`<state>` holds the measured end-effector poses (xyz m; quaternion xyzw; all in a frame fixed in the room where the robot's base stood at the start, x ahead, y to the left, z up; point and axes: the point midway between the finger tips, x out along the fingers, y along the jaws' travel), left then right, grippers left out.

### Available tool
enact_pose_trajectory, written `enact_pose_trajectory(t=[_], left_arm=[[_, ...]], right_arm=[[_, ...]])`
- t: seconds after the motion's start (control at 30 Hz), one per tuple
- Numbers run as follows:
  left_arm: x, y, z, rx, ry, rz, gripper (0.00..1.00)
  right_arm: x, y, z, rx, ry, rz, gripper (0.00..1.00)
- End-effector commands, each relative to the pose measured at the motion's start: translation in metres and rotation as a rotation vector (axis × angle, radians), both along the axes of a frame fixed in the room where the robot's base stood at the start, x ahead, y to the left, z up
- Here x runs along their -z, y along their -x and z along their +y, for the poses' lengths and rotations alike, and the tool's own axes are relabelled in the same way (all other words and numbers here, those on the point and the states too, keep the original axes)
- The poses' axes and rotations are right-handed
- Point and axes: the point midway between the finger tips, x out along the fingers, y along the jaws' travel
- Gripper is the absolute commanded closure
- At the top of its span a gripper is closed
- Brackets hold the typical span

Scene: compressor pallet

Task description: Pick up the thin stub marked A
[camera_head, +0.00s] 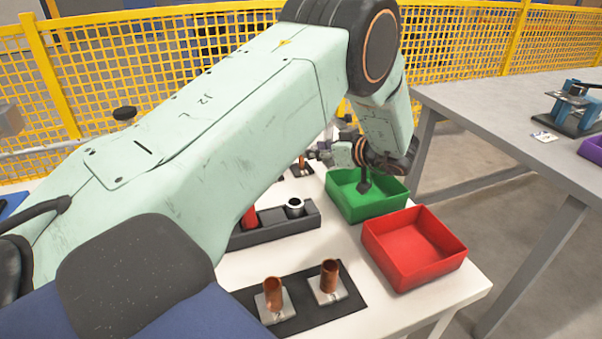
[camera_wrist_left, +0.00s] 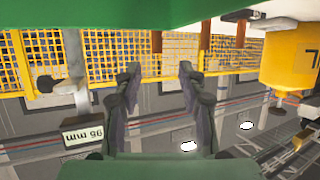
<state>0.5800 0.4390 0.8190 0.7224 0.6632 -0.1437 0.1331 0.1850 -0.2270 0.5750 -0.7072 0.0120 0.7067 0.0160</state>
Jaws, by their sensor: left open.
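Two short copper stubs stand upright on pale plates in the head view, one on the left (camera_head: 272,293) and one on the right (camera_head: 329,276). I cannot read a letter A on either, nor tell which is thinner. Another small copper piece (camera_head: 301,162) shows farther back, partly hidden by my arm. My left gripper (camera_head: 364,184) is over the green bin, away from the front stubs. In the left wrist view its two fingers (camera_wrist_left: 158,72) are apart with nothing between them. My right gripper is not in view.
The green bin (camera_head: 340,203) and red bin (camera_head: 383,257) sit on the white table's right side. A dark holder (camera_head: 268,236) carries a red piece and a ringed cylinder. A grey table (camera_head: 480,115) stands right. A "95 mm" label (camera_wrist_left: 84,134) shows in the wrist view.

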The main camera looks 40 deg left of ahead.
Motion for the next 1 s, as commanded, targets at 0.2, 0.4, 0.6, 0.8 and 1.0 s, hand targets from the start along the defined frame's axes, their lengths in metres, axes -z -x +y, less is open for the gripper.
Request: enact_pose_trajectory(t=[0.2,0.4,0.6,0.8,1.0], left_arm=[[0.011,-0.002,0.021,-0.002,0.002,0.0,0.59],[0.025,-0.006,0.046,-0.004,0.001,-0.001,0.59],[0.031,-0.009,0.064,0.0,0.0,0.0,0.59],[0.031,-0.009,0.066,0.001,0.0,0.001,0.59],[0.031,-0.009,0.066,0.0,0.0,0.001,0.7]], right_arm=[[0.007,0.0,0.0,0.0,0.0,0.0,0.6],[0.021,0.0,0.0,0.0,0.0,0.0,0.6],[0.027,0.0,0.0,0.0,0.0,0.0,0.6],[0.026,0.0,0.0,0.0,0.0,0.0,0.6],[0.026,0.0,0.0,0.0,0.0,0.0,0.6]])
